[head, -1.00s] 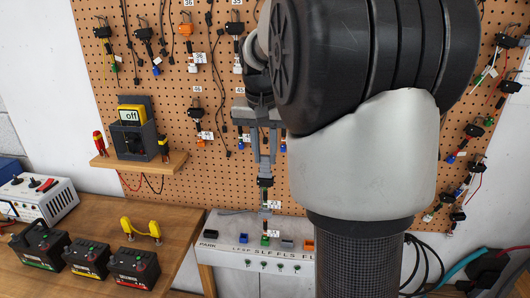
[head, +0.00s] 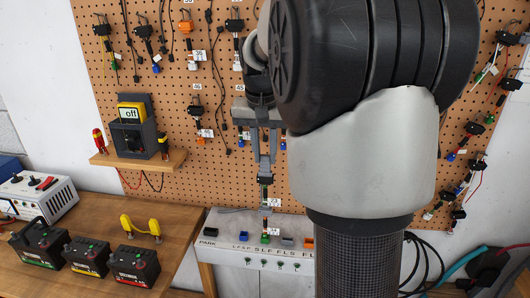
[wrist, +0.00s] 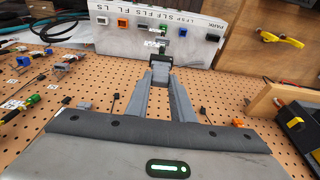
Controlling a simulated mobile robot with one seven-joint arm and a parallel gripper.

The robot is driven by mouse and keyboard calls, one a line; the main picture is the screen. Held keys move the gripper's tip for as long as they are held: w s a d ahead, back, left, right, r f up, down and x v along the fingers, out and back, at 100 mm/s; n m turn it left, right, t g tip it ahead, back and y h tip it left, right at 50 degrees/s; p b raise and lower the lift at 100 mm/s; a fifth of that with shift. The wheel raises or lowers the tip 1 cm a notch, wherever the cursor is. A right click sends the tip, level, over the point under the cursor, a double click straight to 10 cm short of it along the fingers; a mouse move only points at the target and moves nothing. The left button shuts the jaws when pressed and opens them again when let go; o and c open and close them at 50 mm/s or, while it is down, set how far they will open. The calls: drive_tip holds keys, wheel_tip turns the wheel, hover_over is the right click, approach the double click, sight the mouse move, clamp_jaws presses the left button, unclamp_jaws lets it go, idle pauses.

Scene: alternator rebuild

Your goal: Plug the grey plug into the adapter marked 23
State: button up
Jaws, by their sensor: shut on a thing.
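My gripper (head: 265,172) points down in front of the pegboard, above the switch panel. A grey piece (head: 287,242) sits on the panel to the right of the green one. I cannot tell which adapter is marked 23.
The sloping white panel (head: 225,252) carries several coloured sockets. The pegboard (head: 180,80) holds many hanging connectors and cables close behind my gripper. A shelf (head: 140,165) with a meter stands at left. Batteries (head: 134,268) and a yellow handle (head: 141,229) are on the bench.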

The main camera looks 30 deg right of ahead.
drive_tip(key=shift+f, duration=0.15)
drive_tip(key=o, duration=1)
drive_tip(key=p+v, duration=0.2)
drive_tip(key=v, duration=1.5)
drive_tip(key=shift+r, duration=0.2)
